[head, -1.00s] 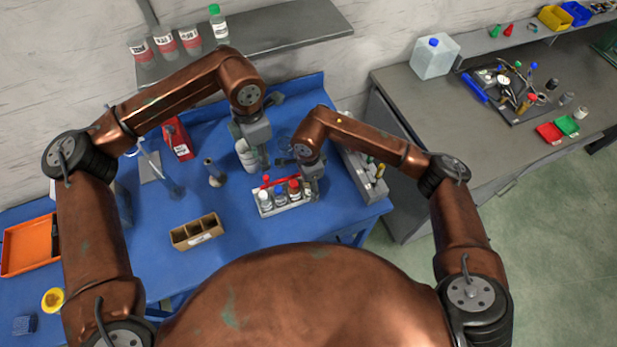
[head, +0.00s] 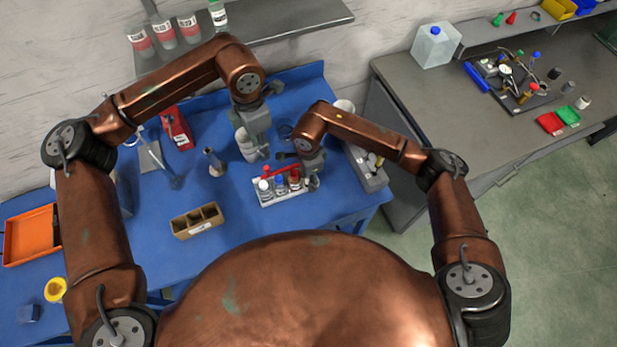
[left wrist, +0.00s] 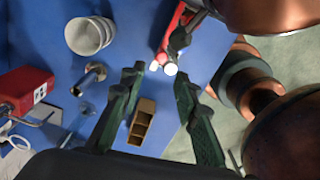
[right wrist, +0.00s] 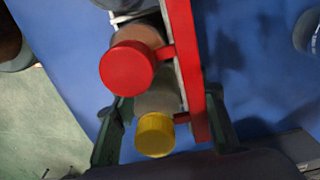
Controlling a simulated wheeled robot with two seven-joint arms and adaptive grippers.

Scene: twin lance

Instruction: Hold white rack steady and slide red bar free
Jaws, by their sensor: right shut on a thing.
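The white rack (head: 283,198) stands on the blue table and holds small bottles with white and red caps. The red bar (head: 282,171) runs along the rack at bottle-top height; in the right wrist view the red bar (right wrist: 186,62) has short arms reaching toward a red cap (right wrist: 127,68) and a yellow cap (right wrist: 155,134). My right gripper (head: 309,184) is at the rack's right end, shut on the rack; its fingers straddle the yellow-capped bottle. My left gripper (head: 266,154) is open and empty behind the rack's left part, apart from the bar (left wrist: 177,30).
A cardboard divider box (head: 197,221) stands in front-left of the rack. White cups (head: 246,146) stand close behind my left gripper. A grey tray (head: 366,168) lies to the right. Blue table between box and orange tray (head: 30,236) is clear.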

